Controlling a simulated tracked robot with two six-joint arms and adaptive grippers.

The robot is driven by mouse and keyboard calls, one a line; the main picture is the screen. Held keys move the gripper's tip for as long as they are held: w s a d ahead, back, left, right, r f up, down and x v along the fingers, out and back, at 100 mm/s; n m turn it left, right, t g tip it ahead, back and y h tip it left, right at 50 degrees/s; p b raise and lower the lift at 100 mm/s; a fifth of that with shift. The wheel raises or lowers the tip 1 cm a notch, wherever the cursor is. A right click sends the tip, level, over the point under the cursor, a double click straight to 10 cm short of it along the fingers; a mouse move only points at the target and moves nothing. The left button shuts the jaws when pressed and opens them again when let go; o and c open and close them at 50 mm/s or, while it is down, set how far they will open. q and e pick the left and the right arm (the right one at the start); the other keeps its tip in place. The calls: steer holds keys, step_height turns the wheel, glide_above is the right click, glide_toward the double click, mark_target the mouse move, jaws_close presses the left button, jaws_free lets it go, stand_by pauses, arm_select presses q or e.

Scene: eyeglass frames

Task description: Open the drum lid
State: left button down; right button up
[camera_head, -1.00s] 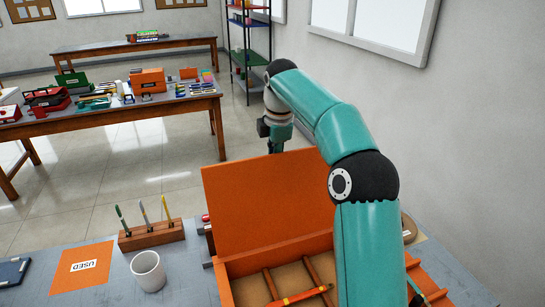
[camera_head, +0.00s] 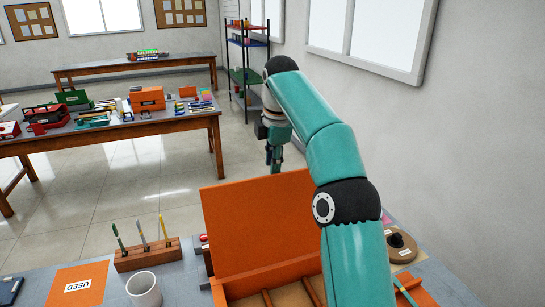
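An orange compartment box (camera_head: 262,287) stands on the near bench. Its broad orange lid (camera_head: 258,222) is raised at the back. I cannot make out a thing that is plainly a drum. A brown round piece with a dark knob (camera_head: 400,246) is partly in view right of my arm, and I cannot tell whether it belongs to a drum. My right gripper (camera_head: 274,158) points down, beyond and above the raised lid, apart from it. Its fingers are small and dark here, and their opening is unclear. My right arm hides part of the box. My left gripper is out of view.
On the near bench are a white cup (camera_head: 144,290), a wooden block with upright tools (camera_head: 147,254) and an orange sheet marked USED (camera_head: 78,284). A cluttered table (camera_head: 110,132) and a shelf rack (camera_head: 246,75) stand farther back. Open floor lies between.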

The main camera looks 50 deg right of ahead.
steer(key=shift+s+a+r, duration=0.1)
steer(key=shift+a+r, duration=0.05)
steer(key=shift+r, duration=0.65)
